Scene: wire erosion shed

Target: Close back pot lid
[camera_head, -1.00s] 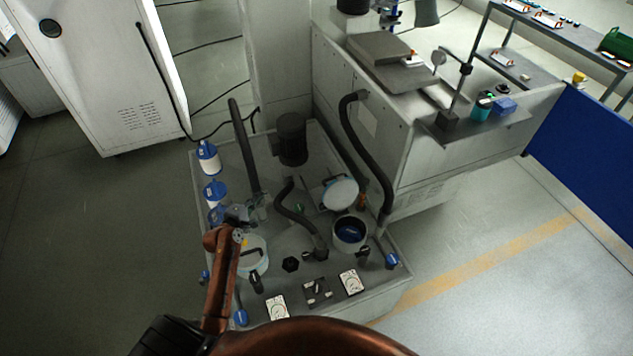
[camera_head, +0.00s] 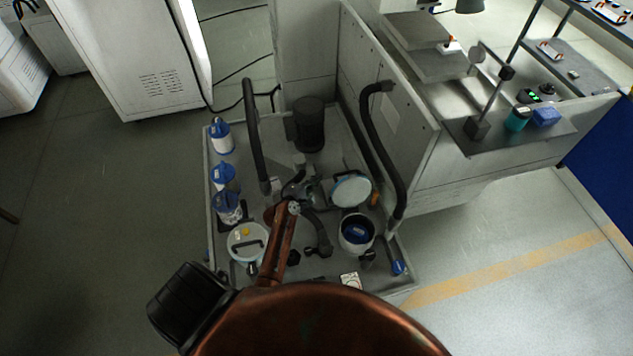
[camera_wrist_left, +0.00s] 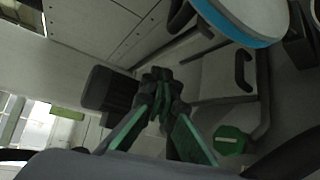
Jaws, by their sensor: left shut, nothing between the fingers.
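The back pot (camera_head: 345,240) stands open at the right of the machine top in the head view, with something dark blue inside. Its round pale lid (camera_head: 351,188) with a blue rim is raised behind it, tilted back. In the left wrist view the lid (camera_wrist_left: 258,14) shows large at the top right. My left gripper (camera_head: 318,191) is just left of the lid, apart from the pot mouth; whether it touches the lid is unclear. In the wrist view its dark fingers with green pads (camera_wrist_left: 160,78) meet at the tips, empty. My right gripper is not in view.
A second pot with a closed lid (camera_head: 247,241) is at the front left. Blue-and-white canisters (camera_head: 221,136) line the left edge. A dark cylinder (camera_head: 309,125) stands behind. Black hoses (camera_head: 383,150) rise at right and left (camera_head: 254,135). A machine cabinet borders the right.

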